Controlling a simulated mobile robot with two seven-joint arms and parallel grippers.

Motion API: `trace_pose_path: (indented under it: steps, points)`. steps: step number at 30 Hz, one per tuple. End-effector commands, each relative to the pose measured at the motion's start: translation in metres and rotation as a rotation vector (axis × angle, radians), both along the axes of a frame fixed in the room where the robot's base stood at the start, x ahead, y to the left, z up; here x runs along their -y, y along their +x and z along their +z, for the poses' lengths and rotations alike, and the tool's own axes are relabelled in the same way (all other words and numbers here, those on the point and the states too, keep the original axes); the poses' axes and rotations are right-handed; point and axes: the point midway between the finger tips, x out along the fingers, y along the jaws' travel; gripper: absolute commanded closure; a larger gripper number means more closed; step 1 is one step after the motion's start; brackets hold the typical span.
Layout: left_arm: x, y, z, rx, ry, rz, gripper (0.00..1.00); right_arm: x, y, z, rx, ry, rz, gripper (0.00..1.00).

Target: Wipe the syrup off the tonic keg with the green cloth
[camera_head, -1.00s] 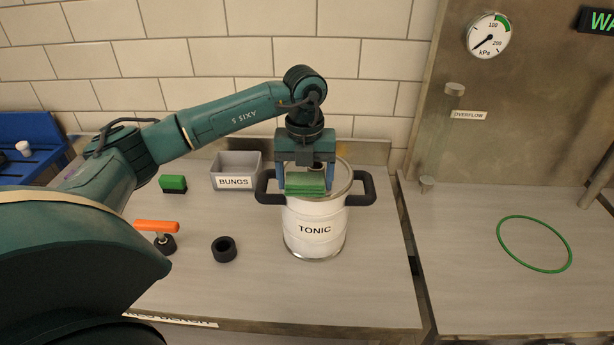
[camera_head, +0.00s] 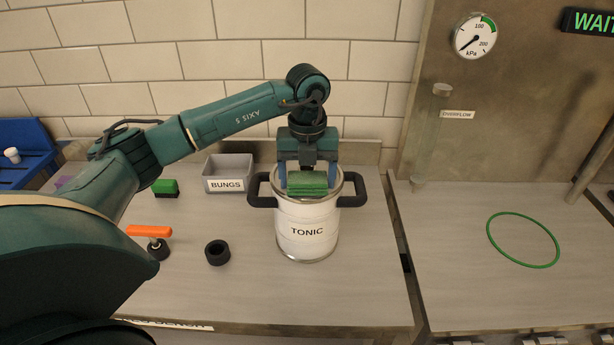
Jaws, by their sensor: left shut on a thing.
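The tonic keg (camera_head: 307,232) is a white drum with a steel rim and two black side handles, upright on the bench and labelled TONIC. The green cloth (camera_head: 307,183) is a folded pad over the front part of the keg's top. My left gripper (camera_head: 307,172) points down from above and is shut on the cloth. The cloth appears to touch the keg's lid, though the contact is hidden. No syrup shows; the cloth and gripper cover much of the lid. My right gripper is not in view.
A grey BUNGS bin (camera_head: 228,173) stands behind left of the keg. A green and black block (camera_head: 165,188), an orange-handled valve (camera_head: 149,232) and a black ring (camera_head: 217,252) lie left. A green hoop (camera_head: 523,240) lies on the right bench. The bench front is clear.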

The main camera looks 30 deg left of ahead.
Motion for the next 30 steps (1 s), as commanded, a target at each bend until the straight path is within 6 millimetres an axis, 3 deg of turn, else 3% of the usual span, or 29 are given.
trace_pose_path:
  steps: [1, 15, 30]
  points:
    - [0.000, 0.000, 0.010, 0.002, -0.001, 0.000, 0.41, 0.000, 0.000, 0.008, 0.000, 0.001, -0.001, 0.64]
    - [0.000, 0.000, 0.057, 0.001, 0.000, 0.000, 0.41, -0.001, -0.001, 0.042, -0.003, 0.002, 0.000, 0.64]
    - [0.000, 0.000, 0.059, 0.001, 0.000, 0.000, 0.41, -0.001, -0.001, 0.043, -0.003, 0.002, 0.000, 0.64]
